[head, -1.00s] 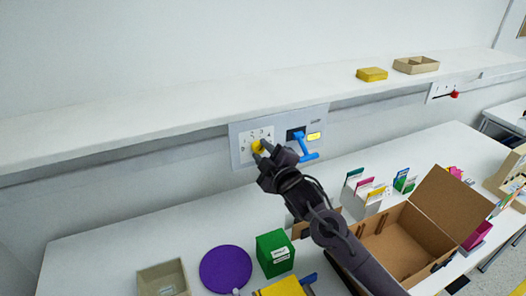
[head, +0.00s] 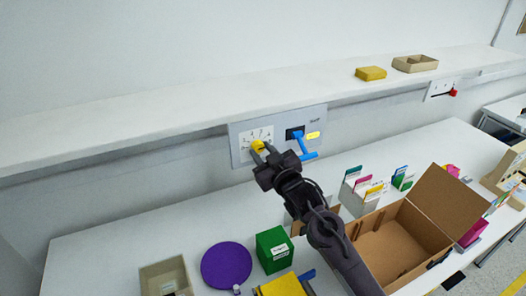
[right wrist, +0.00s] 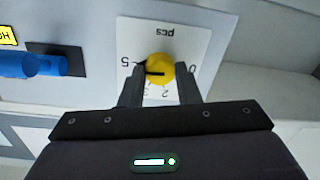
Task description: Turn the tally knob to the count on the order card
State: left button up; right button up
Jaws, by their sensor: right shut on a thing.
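The yellow tally knob (head: 258,146) sits on a white dial plate on the grey wall panel (head: 237,150). In the right wrist view the knob (right wrist: 160,68) appears upside down, with "pcs" above, 5 at left and 0 at right. Its black mark points left, close to the 5 and slightly below it; a finger hides part of the scale there. My right gripper (head: 262,151) is shut on the knob, a finger on each side; it also shows in the right wrist view (right wrist: 160,90). My left gripper is out of view. I cannot make out an order card.
A blue handle (head: 304,146) and a yellow label (head: 313,135) are beside the dial. A white shelf (head: 180,106) runs above. Below are a purple disc (head: 226,265), a green box (head: 274,250), a beige tray (head: 166,278) and an open cardboard box (head: 388,247).

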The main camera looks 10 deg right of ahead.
jog(key=shift+f+m, duration=0.25)
jog(key=shift+m, duration=0.15)
jog(key=o, duration=0.8)
jog(key=shift+o, duration=0.8)
jog(key=shift+r, duration=0.15)
jog(key=b+v, duration=0.2)
jog(key=v, duration=0.6)
jog(key=shift+b, duration=0.35)
jog(key=shift+w, duration=0.1)
